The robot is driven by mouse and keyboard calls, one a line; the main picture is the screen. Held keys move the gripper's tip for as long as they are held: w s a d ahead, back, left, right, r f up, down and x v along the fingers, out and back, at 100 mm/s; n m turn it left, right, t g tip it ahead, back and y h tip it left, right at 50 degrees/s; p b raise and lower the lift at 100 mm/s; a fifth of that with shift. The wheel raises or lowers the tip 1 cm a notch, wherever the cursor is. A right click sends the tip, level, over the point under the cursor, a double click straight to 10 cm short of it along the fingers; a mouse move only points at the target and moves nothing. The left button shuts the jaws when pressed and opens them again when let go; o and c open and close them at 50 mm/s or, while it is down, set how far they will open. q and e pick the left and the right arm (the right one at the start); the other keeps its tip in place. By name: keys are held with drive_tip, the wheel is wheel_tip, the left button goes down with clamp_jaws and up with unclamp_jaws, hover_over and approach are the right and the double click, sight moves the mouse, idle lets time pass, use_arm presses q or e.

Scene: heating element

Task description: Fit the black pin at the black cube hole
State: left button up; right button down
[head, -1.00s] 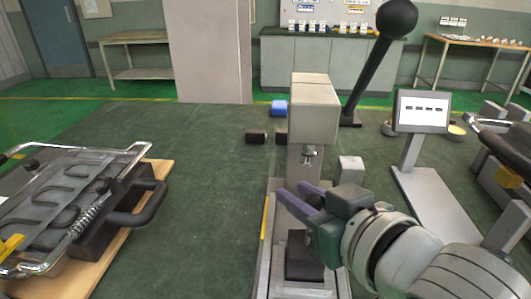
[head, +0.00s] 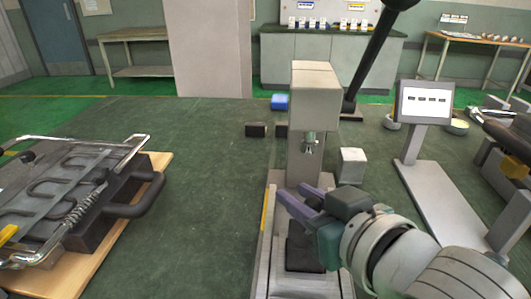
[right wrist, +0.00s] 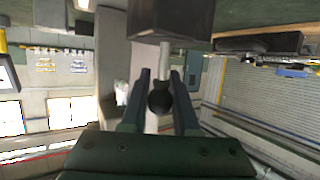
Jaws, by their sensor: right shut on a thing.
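My right gripper (head: 306,194) is in front of the press column, with its purple fingers pointing left. In the right wrist view, its fingers (right wrist: 162,95) close around a small dark round-ended piece, likely the black pin (right wrist: 160,101). The head view does not show the pin clearly. The black cube (head: 302,256) sits on the press base, below and slightly left of the gripper. Its hole cannot be made out. The press ram (head: 311,146) hangs above the gripper. My left gripper is out of view.
The grey press (head: 314,95) has a long black lever (head: 372,65). A grey block (head: 351,166) and a screen on a stand (head: 424,103) are to its right. Dark blocks (head: 256,130) lie behind left. A heating-element fixture (head: 75,195) is at left, with clear table between.

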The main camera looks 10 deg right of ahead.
drive_tip(key=shift+f+b, duration=0.75)
drive_tip(key=shift+f, duration=0.25)
drive_tip(key=c, duration=0.6)
unclamp_jaws()
drive_tip(key=shift+s, duration=0.1)
drive_tip(key=p+v, duration=0.2)
drive_tip(key=v, duration=0.7)
drive_tip(key=shift+s+d+r, duration=0.1)
drive_tip(key=shift+s+r, duration=0.1)
drive_tip(key=shift+s, duration=0.15)
